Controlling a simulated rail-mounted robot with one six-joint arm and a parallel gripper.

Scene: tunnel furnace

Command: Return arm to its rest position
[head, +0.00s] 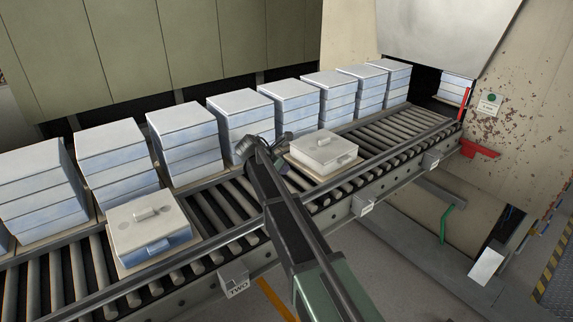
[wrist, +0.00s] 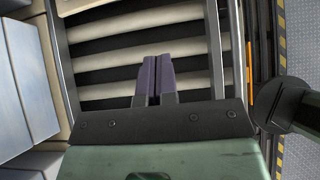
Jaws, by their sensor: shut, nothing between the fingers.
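My arm reaches from the bottom of the head view up and left over the roller conveyor (head: 235,202). Its end stops between two lidded boxes, and my gripper's fingertips are hard to make out there. In the wrist view my gripper (wrist: 157,62) shows two dark purple fingers side by side, shut and empty, above bare rollers (wrist: 105,62). The arm is stretched out over the conveyor.
One lidded box (head: 150,232) sits left of my arm, another lidded box (head: 324,149) close on its right. Stacked boxes (head: 185,145) line the conveyor's far side. A furnace opening (head: 425,82) and a red bracket (head: 479,149) are at right.

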